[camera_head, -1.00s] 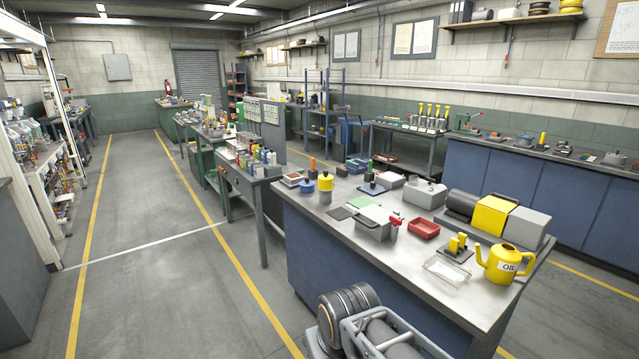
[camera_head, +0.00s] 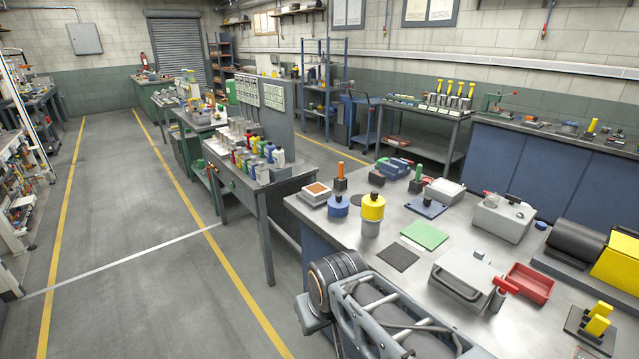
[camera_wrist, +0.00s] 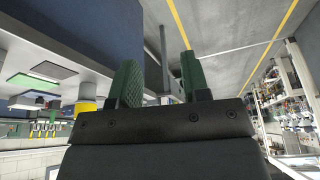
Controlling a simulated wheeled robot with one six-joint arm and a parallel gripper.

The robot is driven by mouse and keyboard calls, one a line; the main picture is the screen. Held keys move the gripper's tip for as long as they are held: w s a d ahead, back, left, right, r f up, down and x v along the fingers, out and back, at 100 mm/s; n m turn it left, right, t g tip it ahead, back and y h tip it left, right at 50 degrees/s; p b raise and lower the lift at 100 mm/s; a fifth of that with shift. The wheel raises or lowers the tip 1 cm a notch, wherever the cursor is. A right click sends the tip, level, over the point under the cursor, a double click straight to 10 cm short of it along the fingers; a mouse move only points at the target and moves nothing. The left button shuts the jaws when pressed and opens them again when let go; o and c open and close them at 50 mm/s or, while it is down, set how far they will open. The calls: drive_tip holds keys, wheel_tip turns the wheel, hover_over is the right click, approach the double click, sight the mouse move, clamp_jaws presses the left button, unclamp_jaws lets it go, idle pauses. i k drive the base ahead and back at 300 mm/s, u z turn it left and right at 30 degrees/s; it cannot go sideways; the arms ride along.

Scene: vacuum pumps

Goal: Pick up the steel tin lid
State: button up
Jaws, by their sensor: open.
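I cannot clearly pick out the steel tin lid in either view. The steel-topped workbench (camera_head: 395,272) carries several small items. A yellow-topped metal tin (camera_head: 371,213) stands near its left end, beside a blue round pot (camera_head: 338,206).
The bench also bears a green mat (camera_head: 424,235), a black mat (camera_head: 398,257), a grey lidded box (camera_head: 462,279) and a red tray (camera_head: 530,282). A side table (camera_head: 263,187) with several bottles stands left of it. The floor aisle (camera_head: 130,235) is clear.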

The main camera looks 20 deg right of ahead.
sight(337, 202)
drive_tip(key=i, duration=0.9)
drive_tip(key=z, duration=0.65)
